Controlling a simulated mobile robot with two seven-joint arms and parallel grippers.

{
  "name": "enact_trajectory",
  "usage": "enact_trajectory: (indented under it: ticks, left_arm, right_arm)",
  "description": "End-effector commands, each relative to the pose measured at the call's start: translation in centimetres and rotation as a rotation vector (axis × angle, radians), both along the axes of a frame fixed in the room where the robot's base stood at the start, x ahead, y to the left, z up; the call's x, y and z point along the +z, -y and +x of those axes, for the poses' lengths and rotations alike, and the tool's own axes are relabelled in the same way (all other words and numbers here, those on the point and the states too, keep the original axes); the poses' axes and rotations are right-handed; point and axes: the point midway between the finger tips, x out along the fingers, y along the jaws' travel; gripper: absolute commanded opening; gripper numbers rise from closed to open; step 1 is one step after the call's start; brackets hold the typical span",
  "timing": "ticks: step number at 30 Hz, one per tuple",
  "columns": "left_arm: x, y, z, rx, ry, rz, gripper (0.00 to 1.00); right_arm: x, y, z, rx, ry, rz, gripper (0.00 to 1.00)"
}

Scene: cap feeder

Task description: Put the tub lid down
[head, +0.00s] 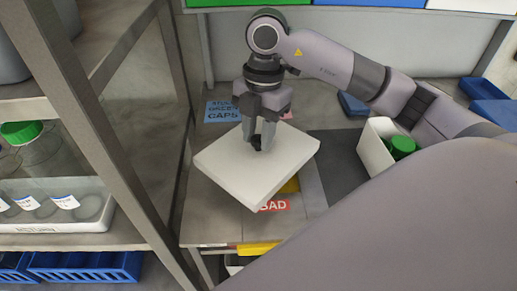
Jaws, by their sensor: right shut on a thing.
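The tub lid (221,163) is a flat, pale square plate, held tilted above the workbench. My right gripper (262,142) comes down onto it from above and is shut on a small dark part near the lid's middle. The lid hides part of the bench, part of a yellow thing and part of a red "BAD" label (275,205). I cannot tell the exact gap between lid and bench. My left gripper is not in view.
A white tub (373,153) with a green cap (402,146) in it stands right of the lid, partly behind my arm. A blue "caps" label (222,112) lies behind the lid. A metal shelf post (95,130) stands at left. The bench's front-left corner (212,225) is bare.

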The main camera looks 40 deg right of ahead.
Motion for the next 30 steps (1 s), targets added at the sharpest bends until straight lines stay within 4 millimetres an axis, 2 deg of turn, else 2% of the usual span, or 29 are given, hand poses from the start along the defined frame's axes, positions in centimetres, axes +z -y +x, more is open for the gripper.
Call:
enact_trajectory:
  ticks: [5, 12, 29, 30]
  left_arm:
    - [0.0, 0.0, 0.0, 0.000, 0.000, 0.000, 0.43]
    - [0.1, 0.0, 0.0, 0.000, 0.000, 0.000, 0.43]
    - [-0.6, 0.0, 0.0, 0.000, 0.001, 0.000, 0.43]
    - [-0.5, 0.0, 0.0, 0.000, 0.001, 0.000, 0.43]
  right_arm:
    - [-1.2, 0.0, 0.0, -0.002, -0.001, 0.000, 0.00]
    - [-4.6, 0.0, 0.0, -0.001, -0.002, -0.002, 0.00]
    - [-5.7, 0.0, 0.0, 0.000, 0.001, -0.001, 0.00]
    - [-5.5, 0.0, 0.0, 0.000, 0.001, -0.001, 0.46]
